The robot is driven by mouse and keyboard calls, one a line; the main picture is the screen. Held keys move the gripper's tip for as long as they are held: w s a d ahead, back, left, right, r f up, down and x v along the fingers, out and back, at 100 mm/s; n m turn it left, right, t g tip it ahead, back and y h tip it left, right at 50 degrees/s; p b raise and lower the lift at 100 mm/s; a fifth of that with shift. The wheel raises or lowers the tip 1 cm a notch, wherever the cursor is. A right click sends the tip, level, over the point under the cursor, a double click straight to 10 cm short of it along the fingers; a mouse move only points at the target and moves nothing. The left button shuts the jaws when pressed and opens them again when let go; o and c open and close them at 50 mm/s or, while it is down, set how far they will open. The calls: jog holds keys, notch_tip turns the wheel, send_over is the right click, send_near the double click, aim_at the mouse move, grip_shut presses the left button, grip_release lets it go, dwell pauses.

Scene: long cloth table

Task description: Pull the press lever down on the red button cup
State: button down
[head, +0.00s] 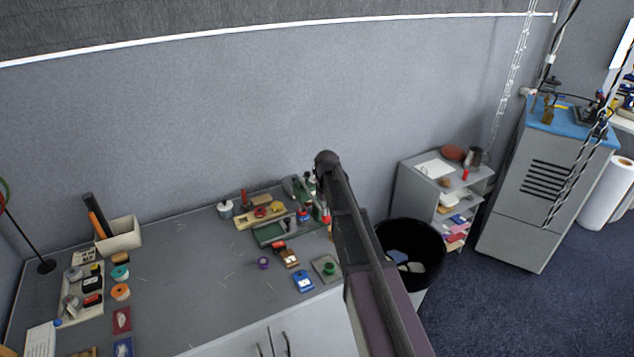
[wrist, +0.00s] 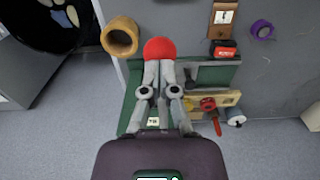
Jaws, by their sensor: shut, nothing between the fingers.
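The green press (head: 268,236) stands near the right end of the grey table, partly behind my arm in the head view. Its green base also shows in the wrist view (wrist: 215,75). A round red knob (wrist: 158,48), which looks like the end of the press lever, shows in the wrist view. My gripper (wrist: 158,66) is shut and empty, with its fingertips right at the knob's near edge. I cannot tell whether they touch it. A small red part (wrist: 208,103) lies to the right, possibly the red button cup. In the head view my arm hides the gripper.
A tan ring (wrist: 120,37) stands left of the knob. The black bin (head: 408,248) is beside the table's right end. A red-and-black block (wrist: 223,49) and a purple ring (wrist: 262,29) lie right of the press. The table's middle (head: 190,275) is mostly clear.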

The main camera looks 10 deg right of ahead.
jog(key=shift+w+a+r+p, duration=0.1)
jog(key=shift+w+r+p, duration=0.05)
jog(key=shift+r+p, duration=1.15)
jog(key=shift+w+r+p, duration=0.15)
jog(key=shift+r+p, duration=1.15)
jog(key=shift+r, duration=0.1)
jog(key=shift+w+a+r+p, duration=0.1)
jog(key=shift+w+r+p, duration=0.05)
jog(key=shift+r+p, duration=1.2)
jog(key=shift+w+r+p, duration=0.15)
jog(key=shift+r+p, duration=1.05)
jog(key=shift+p, duration=0.1)
jog(key=shift+w+a+r+p, duration=0.1)
jog(key=shift+w+r+p, duration=0.1)
jog(key=shift+r+p, duration=1.15)
jog(key=shift+w+r+p, duration=0.15)
jog(key=shift+r+p, duration=1.1)
jog(key=shift+p, duration=0.05)
jog(key=s+f+m+b, duration=0.1)
jog(key=s+f+b, duration=0.3)
jog(key=s, duration=0.5)
jog(key=s+f+m+b, duration=0.1)
jog(key=s+f+b, duration=0.4)
jog(key=s, duration=0.5)
jog(key=s+f+m+b, duration=0.1)
jog(key=s+f+b, duration=0.4)
jog(key=s, duration=0.5)
jog(key=shift+m, duration=0.3)
